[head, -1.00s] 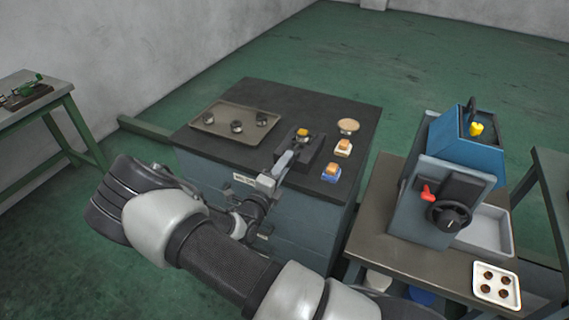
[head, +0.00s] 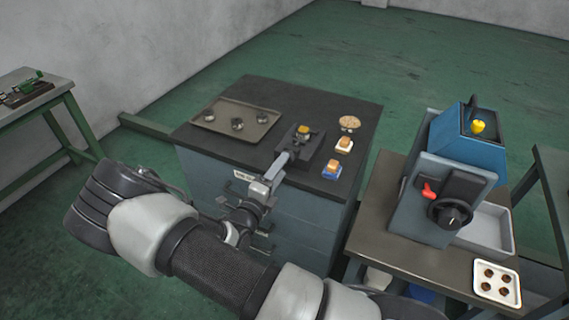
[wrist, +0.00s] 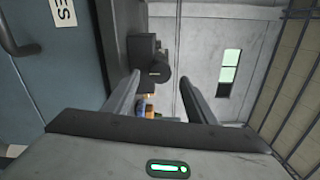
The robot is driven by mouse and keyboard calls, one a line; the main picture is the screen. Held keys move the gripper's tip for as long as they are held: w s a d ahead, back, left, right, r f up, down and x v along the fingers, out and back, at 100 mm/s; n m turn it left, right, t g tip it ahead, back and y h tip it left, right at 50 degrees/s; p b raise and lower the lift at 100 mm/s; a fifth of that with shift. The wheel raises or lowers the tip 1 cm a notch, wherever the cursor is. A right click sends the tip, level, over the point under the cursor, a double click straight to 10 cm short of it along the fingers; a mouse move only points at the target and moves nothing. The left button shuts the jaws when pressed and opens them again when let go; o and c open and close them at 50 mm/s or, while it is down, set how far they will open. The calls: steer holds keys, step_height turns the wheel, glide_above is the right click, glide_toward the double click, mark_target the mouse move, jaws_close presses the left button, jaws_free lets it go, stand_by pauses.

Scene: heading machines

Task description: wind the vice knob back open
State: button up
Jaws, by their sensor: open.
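The vice (head: 308,155) is a dark block on the black bench top, with a yellow piece (head: 304,130) at its top. My gripper (head: 290,154) is at the vice's near side, over the bench's front edge. In the wrist view its two fingers (wrist: 160,78) are apart, with nothing clamped between them. A dark round knob (wrist: 161,67) shows between the fingertips, in line with the gap; I cannot tell whether the fingers overlap it. In the head view the knob is hidden by the fingers or too small to tell.
A tray (head: 212,122) with dark round parts lies left of the vice. A blue machine (head: 455,150) stands on the right table.

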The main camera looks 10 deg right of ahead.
steer(key=v, duration=1.3)
steer(key=shift+s+a+b, duration=0.2)
steer(key=shift+s+b, duration=0.1)
steer(key=shift+s, duration=0.05)
